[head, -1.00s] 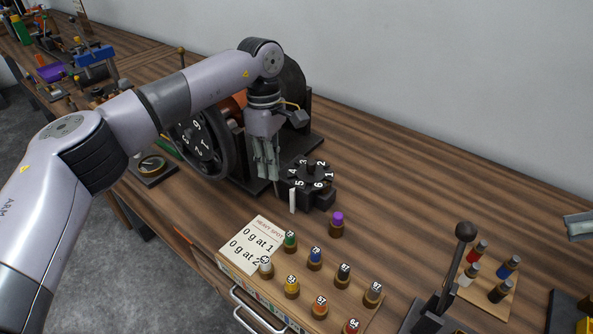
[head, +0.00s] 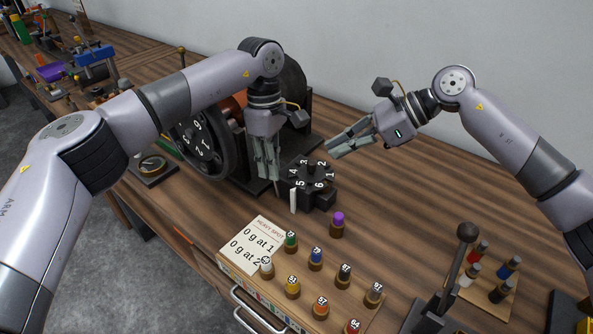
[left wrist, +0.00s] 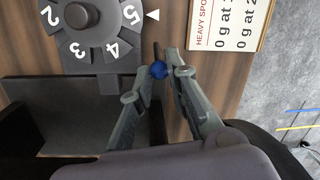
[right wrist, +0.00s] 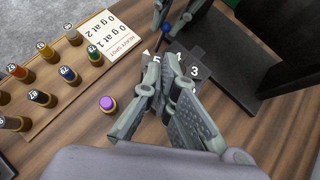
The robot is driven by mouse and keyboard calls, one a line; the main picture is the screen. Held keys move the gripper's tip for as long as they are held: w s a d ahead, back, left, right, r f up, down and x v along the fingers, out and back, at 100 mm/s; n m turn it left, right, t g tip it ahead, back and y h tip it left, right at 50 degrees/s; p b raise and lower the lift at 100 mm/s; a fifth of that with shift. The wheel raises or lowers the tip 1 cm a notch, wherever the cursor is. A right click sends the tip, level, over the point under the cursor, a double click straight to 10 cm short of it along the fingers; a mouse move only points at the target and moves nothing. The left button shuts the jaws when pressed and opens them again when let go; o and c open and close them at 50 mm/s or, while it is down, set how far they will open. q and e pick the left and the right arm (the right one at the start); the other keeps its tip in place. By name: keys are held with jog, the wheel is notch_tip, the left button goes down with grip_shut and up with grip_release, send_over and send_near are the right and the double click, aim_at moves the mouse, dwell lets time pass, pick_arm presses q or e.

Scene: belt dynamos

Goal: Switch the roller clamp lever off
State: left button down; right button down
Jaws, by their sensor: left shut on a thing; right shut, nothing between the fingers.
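A small lever with a blue ball knob (left wrist: 159,70) sits between the fingertips of my left gripper (left wrist: 163,68). The knob also shows in the right wrist view (right wrist: 165,28). In the head view my left gripper (head: 268,182) points down beside the machine with the dark numbered wheel (head: 205,147), and its fingers hide the knob. My right gripper (head: 335,149) is shut and empty in the air, to the right of the left gripper and above the black numbered dial (head: 312,175).
A wooden rack (head: 262,285) with several numbered coloured pegs and a heavy-spot card (head: 257,243) lies in front. A purple-topped peg (head: 337,224) stands near the dial. A tall black-knobbed lever (head: 450,270) stands at front right.

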aim_at(297, 184)
pick_arm(q)
jog(key=shift+w+a, duration=0.1)
jog(key=shift+a, duration=0.05)
pick_arm(e)
jog(key=shift+h, duration=0.3)
jog(key=x, duration=1.1)
jog(key=shift+s+a, duration=0.1)
jog(key=shift+a, duration=0.05)
